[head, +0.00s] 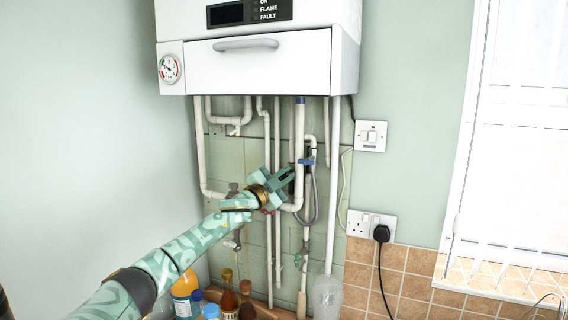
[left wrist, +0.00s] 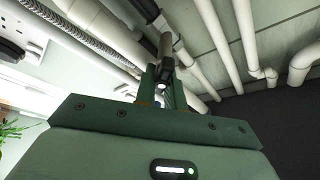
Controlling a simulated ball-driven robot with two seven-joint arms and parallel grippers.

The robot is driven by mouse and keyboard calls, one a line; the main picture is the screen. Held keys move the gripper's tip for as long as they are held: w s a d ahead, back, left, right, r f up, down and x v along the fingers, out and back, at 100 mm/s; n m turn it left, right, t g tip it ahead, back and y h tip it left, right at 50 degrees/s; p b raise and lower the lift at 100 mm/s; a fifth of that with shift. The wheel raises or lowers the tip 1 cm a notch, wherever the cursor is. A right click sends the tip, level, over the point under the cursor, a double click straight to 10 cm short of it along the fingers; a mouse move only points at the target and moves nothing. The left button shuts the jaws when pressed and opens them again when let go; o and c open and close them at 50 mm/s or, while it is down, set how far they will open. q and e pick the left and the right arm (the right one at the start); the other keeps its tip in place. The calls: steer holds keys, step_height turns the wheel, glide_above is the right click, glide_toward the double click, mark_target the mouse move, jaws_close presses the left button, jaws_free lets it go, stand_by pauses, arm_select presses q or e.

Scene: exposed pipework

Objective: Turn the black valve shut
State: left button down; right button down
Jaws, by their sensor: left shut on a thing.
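My left gripper (head: 284,180) reaches in from the left to the pipes under the boiler. Its jaws are shut on a dark handle, which appears to be the black valve (left wrist: 165,47). In the left wrist view the green fingers (left wrist: 162,76) close around the near end of this handle, with white pipes behind. In the head view the gripper hides most of the valve, so how far it is turned is hard to tell. My right gripper is not in view.
The white boiler (head: 258,62) hangs above. A blue valve handle (head: 306,162) and a grey braided hose (head: 313,205) are just right of the gripper. Several bottles (head: 229,298) stand below. A socket with a black plug (head: 381,233) is at the right.

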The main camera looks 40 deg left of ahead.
arm_select(q)
steer(key=m+g+p, duration=0.1)
steer(key=m+p, duration=0.2)
steer(key=m+g+h+p, duration=0.1)
steer(key=m+p, duration=0.2)
steer(key=shift+d+f+h, duration=0.1)
steer(key=shift+h, duration=0.2)
steer(key=shift+f+m+g+p, duration=0.3)
steer(key=shift+m+g+p, duration=0.1)
steer(key=shift+m+p, duration=0.7)
steer(key=shift+f, duration=0.1)
steer(key=c, duration=1.5)
jaws_free()
steer(key=shift+w, duration=0.1)
